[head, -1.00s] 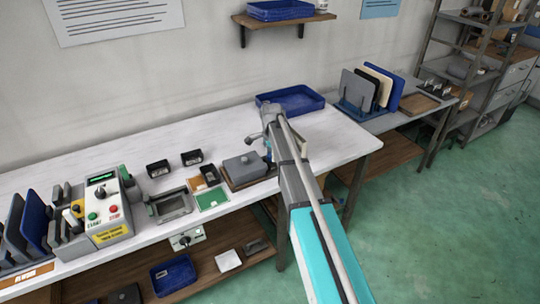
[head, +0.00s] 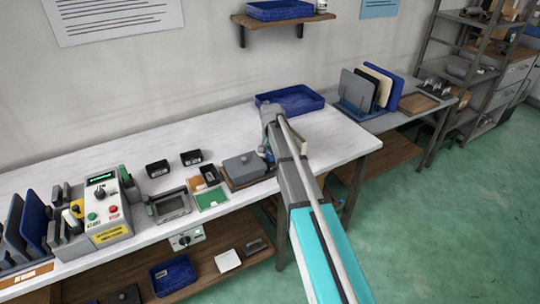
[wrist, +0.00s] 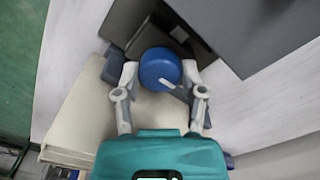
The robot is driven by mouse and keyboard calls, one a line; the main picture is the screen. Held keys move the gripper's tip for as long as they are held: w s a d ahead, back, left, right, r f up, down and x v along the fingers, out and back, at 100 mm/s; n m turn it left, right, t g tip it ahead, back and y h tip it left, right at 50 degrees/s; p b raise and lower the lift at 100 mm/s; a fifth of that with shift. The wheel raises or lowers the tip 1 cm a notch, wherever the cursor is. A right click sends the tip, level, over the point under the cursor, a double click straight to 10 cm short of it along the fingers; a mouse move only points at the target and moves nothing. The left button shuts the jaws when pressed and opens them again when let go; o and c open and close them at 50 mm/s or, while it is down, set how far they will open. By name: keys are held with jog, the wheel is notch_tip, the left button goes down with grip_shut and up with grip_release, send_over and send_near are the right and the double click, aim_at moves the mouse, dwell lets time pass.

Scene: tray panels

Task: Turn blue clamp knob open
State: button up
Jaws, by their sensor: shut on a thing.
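The blue clamp knob (wrist: 160,66) is round and sits at the middle of the wrist view, beside a dark fixture (wrist: 138,20). A pale grey bar shows at its lower right edge. My gripper (wrist: 159,76) has one finger on each side of the knob and is shut on it. In the head view my gripper (head: 268,118) is over the right end of the fixture with the grey block (head: 244,166). Only a small bit of blue shows there, and my arm hides most of the knob.
The bench (head: 90,162) holds a control box (head: 104,208) with buttons, a grey frame (head: 172,204), a green board (head: 212,199) and small black bins (head: 158,168). A blue tray (head: 298,100) stands behind my arm. The bench between bins and tray is clear.

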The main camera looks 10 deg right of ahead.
jog(key=shift+s+d+n, duration=0.1)
jog(key=shift+n, duration=0.2)
jog(key=o, duration=1.2)
jog(key=shift+c, duration=0.2)
jog(key=shift+r, duration=0.15)
